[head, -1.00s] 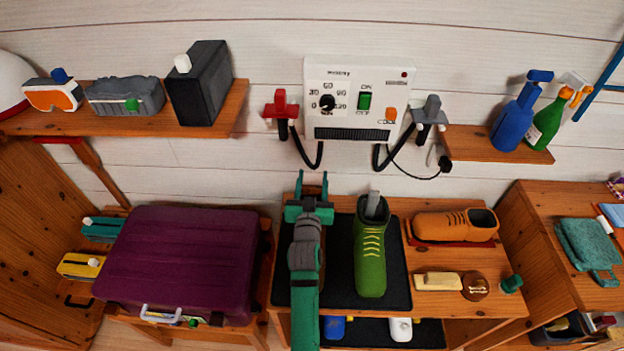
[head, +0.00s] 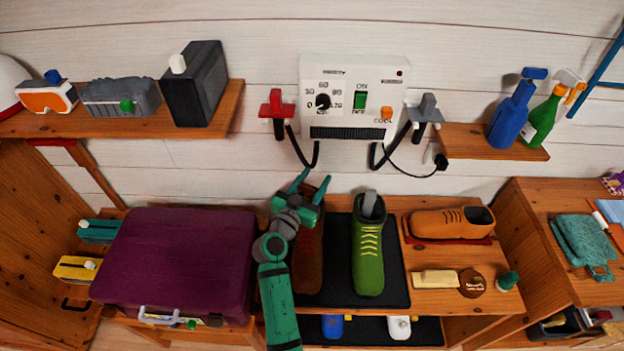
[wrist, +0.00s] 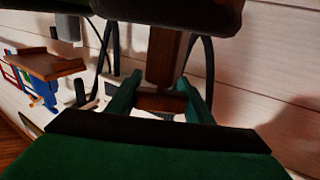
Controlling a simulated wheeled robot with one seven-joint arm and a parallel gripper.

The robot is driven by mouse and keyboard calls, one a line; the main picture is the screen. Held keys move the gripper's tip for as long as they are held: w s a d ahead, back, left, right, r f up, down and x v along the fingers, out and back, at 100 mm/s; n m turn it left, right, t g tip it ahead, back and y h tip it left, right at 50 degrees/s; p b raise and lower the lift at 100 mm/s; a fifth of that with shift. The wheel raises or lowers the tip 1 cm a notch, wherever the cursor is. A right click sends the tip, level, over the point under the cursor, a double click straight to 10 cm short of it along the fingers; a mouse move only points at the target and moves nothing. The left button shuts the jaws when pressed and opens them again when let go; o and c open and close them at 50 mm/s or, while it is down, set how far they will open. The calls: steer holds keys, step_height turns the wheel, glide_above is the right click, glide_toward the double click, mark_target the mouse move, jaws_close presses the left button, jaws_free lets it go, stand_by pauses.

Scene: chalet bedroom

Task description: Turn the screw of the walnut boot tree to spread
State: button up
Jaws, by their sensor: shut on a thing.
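The walnut boot tree shows in the wrist view as a brown wooden block (wrist: 165,58) with its end between my fingers. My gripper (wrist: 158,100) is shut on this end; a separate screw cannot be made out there. In the head view, my gripper (head: 308,187) is over the back end of a dark brown boot (head: 309,258) on the black mat.
A green boot (head: 368,255) with a grey insert stands close to the right on the same mat (head: 398,280). A purple suitcase (head: 180,260) lies left of my arm. The control box (head: 354,95) with hooks and hoses hangs on the wall behind.

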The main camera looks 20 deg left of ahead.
mark_target(317, 189)
steer(key=m+h, duration=0.1)
steer(key=h, duration=0.1)
steer(key=m+g+h, duration=0.1)
steer(key=m+h, duration=0.1)
steer(key=h, duration=0.1)
steer(key=shift+s+d+m+g, duration=0.1)
steer(key=shift+d+m+g, duration=0.2)
steer(key=shift+d, duration=0.1)
steer(key=m+g+h, duration=0.2)
steer(key=h, duration=0.1)
steer(key=d+m+g+h, duration=0.1)
steer(key=h, duration=0.1)
steer(key=shift+s+m, duration=0.3)
steer(key=shift+s, duration=0.05)
steer(key=m+g+h, duration=0.2)
steer(key=g, duration=0.1)
steer(key=s+d+m+g+h, duration=0.1)
steer(key=m+g, duration=0.1)
steer(key=shift+h, duration=0.3)
steer(key=shift+s+d+f+m+g+h, duration=0.1)
steer(key=shift+s+m+g+h, duration=0.15)
steer(key=shift+m+g, duration=0.35)
steer(key=shift+s+d+m+g+h, duration=0.15)
steer(key=shift+m+g+h, duration=0.15)
steer(key=shift+g, duration=0.6)
steer(key=o, duration=1.1)
steer(key=shift+c, duration=0.2)
steer(key=shift+a, duration=0.15)
